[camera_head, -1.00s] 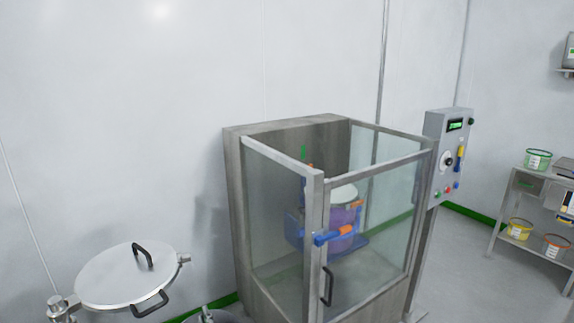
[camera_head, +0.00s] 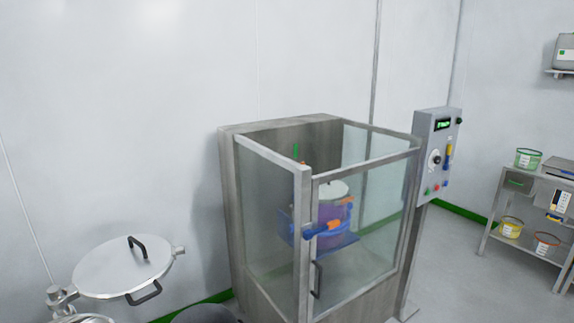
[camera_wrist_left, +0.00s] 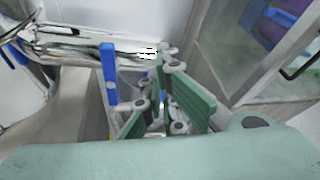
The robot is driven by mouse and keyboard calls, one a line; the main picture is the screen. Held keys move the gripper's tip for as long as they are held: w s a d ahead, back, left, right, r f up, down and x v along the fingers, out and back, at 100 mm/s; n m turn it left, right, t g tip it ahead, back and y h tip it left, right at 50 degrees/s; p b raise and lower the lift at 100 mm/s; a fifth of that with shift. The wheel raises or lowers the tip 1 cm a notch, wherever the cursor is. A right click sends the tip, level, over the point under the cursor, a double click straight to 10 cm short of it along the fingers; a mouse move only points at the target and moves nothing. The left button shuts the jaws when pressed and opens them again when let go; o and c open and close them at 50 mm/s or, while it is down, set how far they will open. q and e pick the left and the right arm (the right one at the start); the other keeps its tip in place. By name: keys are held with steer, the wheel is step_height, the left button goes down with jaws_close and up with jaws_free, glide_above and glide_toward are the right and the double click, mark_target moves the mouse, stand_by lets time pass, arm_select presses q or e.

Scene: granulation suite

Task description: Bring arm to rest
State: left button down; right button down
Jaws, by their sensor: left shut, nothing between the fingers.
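My left gripper (camera_wrist_left: 165,118) shows in the left wrist view, with green finger pads and grey joints. It is shut and empty. It is low in front of the glass-walled cabinet, whose framed door (camera_wrist_left: 225,60) shows at the upper right of that view. No gripper or arm of mine shows in the head view, and my right gripper is not seen.
The glazed cabinet (camera_head: 308,240) holds a purple drum (camera_head: 330,208) with a white lid. A control panel (camera_head: 437,155) stands on its right. A round steel lid (camera_head: 125,268) is at lower left. A shelf rack (camera_head: 545,178) is at far right. Floor (camera_head: 450,270) between is clear.

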arm_select(q)
steer(key=s+a+f+n+g+h, duration=0.15)
steer(key=s+f+n+g, duration=0.3)
steer(key=s+f, duration=0.8)
steer(key=s+f+n+g+h, duration=0.25)
steer(key=s+f+n, duration=0.5)
steer(key=f, duration=0.75)
steer(key=s+f+n+g, duration=0.1)
steer(key=s+f+n, duration=0.2)
steer(key=s, duration=0.6)
steer(key=s+a+f+n+g, duration=0.1)
steer(key=s+f+n, duration=0.3)
steer(key=s, duration=0.6)
steer(key=s+f+n+g+h, duration=0.1)
steer(key=s+f+n+g, duration=0.2)
steer(key=s+n, duration=0.3)
steer(key=s, duration=0.4)
steer(key=shift+a+f+n, duration=0.35)
steer(key=shift+f+n, duration=0.05)
steer(key=shift+s, duration=0.1)
